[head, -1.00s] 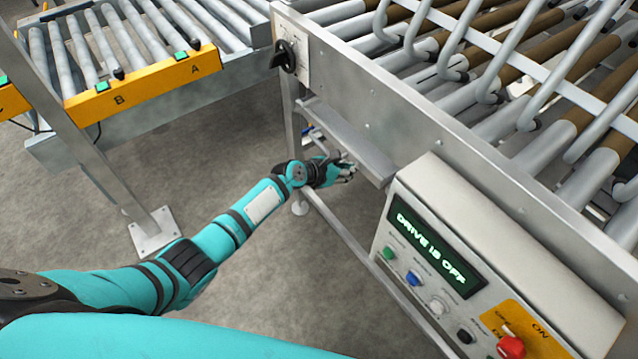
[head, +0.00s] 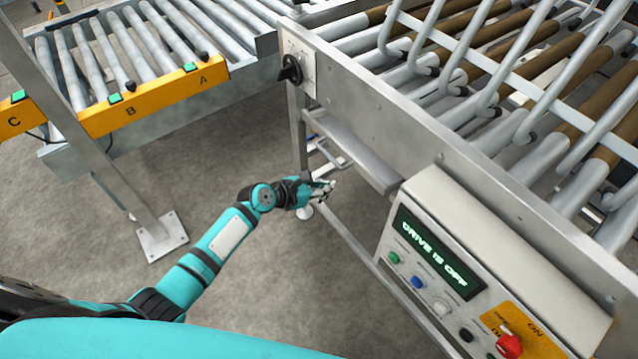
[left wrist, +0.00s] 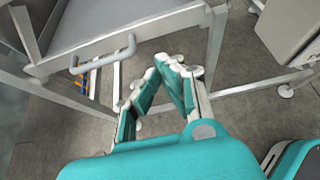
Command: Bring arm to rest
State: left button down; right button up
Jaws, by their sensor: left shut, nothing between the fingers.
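My left arm (head: 215,250) is teal with black joints and reaches in from the lower left in the head view. Its left gripper (head: 328,190) is beside the palletizer's front leg, below the narrow metal ledge. The left wrist view shows the left gripper (left wrist: 165,65) too; its fingers come together at the tips with nothing between them. It looks clear of the frame. My right gripper is in neither view.
The control box (head: 440,270) reads "DRIVE IS OFF" and has several buttons and a red switch. A black rotary knob (head: 290,70) sits on the frame corner. A roller conveyor (head: 150,95) stands at the back left beside a grey post (head: 100,150). Open floor lies between.

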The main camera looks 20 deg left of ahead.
pick_arm(q)
jog(key=s+a+f+m+g+y, duration=0.1)
jog(key=s+a+f+m+y, duration=0.15)
jog(key=s+f+m, duration=0.4)
jog(key=s+a+f+m+g+y, duration=0.1)
jog(key=s+a+f+m+g, duration=0.15)
jog(key=s+f, duration=0.65)
jog(key=s+a+f+m+g+y, duration=0.1)
jog(key=s+a+f+m+y, duration=0.1)
jog(key=s+a+f+m, duration=0.5)
jog(key=s+f+m+g, duration=0.1)
jog(key=s+f+m, duration=0.3)
jog(key=s, duration=0.5)
jog(key=s+d+f+m+g+y, duration=0.1)
jog(key=s+f+m, duration=0.3)
jog(key=s, duration=0.5)
jog(key=s+f+m+g+y, duration=0.1)
jog(key=s+f+m, duration=0.4)
jog(key=s, duration=0.5)
jog(key=shift+d+m+g, duration=0.35)
jog(key=shift+m+g, duration=0.1)
jog(key=shift+m, duration=0.45)
jog(key=shift+f, duration=0.1)
